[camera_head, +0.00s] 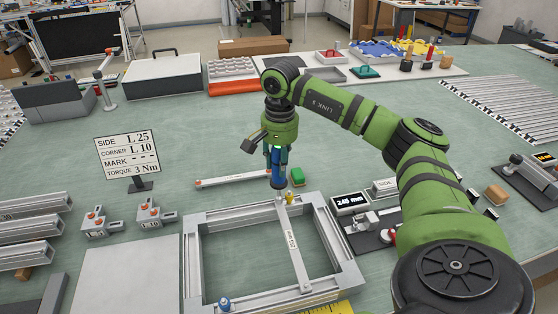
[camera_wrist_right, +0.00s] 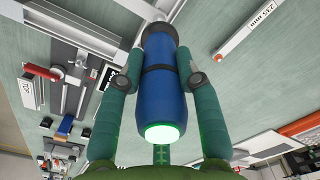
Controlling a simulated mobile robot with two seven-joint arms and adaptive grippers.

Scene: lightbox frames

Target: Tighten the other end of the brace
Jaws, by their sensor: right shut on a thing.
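My right gripper (camera_head: 277,158) is shut on a blue driver (camera_head: 276,178), held upright with its tip down at the far end of the brace (camera_head: 292,240). The driver (camera_wrist_right: 160,85) also shows between the fingers in the right wrist view, with a green light glowing on its end. The brace is a grey bar lying slantwise across the metal frame (camera_head: 194,262), from its far side to its near side. Whether the tip touches a screw is too small to tell. My left gripper is not in view.
A sign (camera_head: 128,155) reads side L 25, corner L 10, torque 3 Nm.

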